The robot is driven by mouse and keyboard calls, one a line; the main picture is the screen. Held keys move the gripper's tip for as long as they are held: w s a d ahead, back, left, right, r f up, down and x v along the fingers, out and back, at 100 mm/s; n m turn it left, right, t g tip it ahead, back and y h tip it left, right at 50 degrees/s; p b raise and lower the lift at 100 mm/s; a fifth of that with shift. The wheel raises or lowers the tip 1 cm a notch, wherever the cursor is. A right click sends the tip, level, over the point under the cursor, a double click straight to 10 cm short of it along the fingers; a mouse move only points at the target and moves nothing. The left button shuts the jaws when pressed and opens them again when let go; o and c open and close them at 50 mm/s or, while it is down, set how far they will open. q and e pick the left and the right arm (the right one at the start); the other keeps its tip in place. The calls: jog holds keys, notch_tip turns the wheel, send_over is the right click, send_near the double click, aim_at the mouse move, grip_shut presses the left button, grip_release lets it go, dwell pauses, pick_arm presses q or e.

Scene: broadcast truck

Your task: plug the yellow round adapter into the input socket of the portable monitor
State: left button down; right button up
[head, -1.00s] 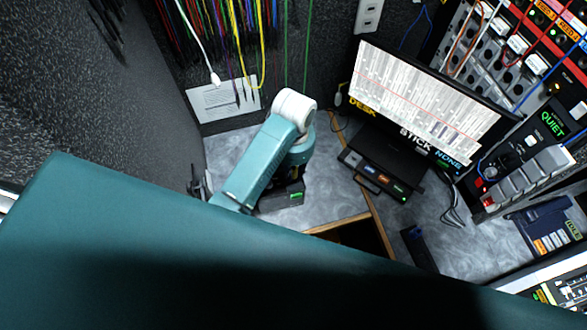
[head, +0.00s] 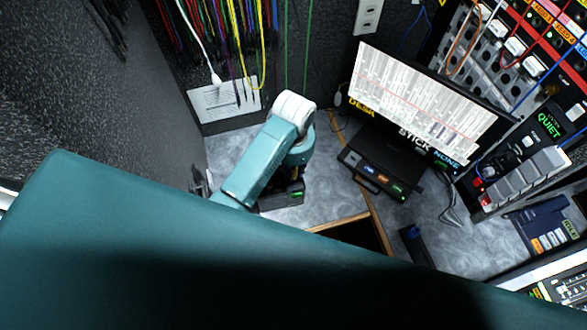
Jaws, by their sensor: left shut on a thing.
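A monitor (head: 425,105) with a lit, striped screen stands tilted at the back right of the desk. I cannot tell for sure that it is the portable one, and no input socket can be made out. My left arm bends down over the desk at the centre left. My left gripper (head: 292,184) is mostly hidden under its teal wrist, just above or beside a small black box (head: 275,200) with a green label. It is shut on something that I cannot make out. I cannot pick out the yellow round adapter. My right gripper is not in view.
A black unit (head: 374,177) with coloured labels sits before the monitor. A wood-edged opening (head: 352,232) cuts into the desk. Hanging cables (head: 235,40) line the back wall, and a rack (head: 500,60) with cables stands at right. Grey desk (head: 235,150) is bare left of my arm.

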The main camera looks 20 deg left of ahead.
aim_at(296, 170)
pick_arm(q)
jog(key=shift+p, duration=0.45)
dwell(0.7)
jog(key=shift+d+f+b, duration=0.1)
jog(key=shift+f+b, duration=0.6)
jog(key=shift+f, duration=0.7)
jog(key=c, duration=1.5)
grip_release()
jog(key=shift+r, duration=0.1)
jog(key=r, duration=0.7)
jog(key=shift+s+d+r, duration=0.2)
jog(key=shift+r, duration=0.5)
